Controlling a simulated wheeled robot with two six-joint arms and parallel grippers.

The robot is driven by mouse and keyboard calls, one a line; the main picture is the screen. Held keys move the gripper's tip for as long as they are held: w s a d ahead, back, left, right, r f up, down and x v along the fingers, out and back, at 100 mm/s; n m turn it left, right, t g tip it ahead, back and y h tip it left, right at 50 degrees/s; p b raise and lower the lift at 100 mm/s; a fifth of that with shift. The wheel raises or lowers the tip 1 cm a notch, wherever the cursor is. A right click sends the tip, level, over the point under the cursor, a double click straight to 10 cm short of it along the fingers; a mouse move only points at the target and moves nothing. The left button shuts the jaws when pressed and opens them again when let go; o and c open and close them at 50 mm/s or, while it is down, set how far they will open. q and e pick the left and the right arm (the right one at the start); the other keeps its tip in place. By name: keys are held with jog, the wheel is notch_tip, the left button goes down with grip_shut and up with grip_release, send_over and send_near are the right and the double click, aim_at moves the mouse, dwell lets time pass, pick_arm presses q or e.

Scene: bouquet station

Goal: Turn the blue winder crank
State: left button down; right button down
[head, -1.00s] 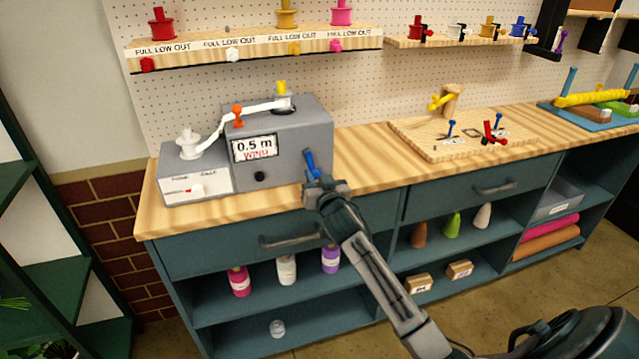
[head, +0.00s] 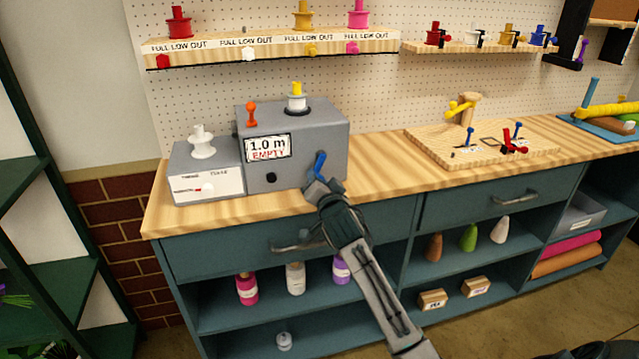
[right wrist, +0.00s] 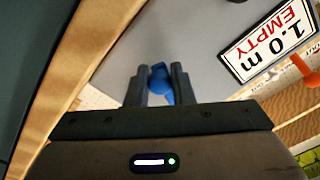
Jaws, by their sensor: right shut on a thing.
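The blue winder crank (head: 319,163) is on the right part of the front of the grey winder box (head: 306,134). My right gripper (head: 318,184) is shut on the crank. In the right wrist view the blue crank (right wrist: 160,84) sits between the two fingers of my right gripper (right wrist: 158,88). The winder's display (head: 268,149) reads "1.0 m EMPTY". A white spool with a yellow top (head: 296,99) stands on top of the box, and an orange peg (head: 252,113) stands to its left. My left gripper is not in view.
A lower grey box with a white spool (head: 202,143) stands left of the winder. A wooden board with small levers (head: 440,150) lies to the right on the counter. Shelves with spools (head: 270,48) hang above. The counter between winder and board is clear.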

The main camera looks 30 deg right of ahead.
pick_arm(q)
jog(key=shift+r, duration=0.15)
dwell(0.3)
pick_arm(e)
jog(key=c, duration=1.3)
grip_release()
jog(key=shift+o, duration=0.2)
jog(key=shift+s, duration=0.35)
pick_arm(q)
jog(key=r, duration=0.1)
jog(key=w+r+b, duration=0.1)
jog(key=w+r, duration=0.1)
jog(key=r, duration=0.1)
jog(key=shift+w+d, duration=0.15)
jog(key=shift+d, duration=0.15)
pick_arm(e)
jog(key=v, duration=1)
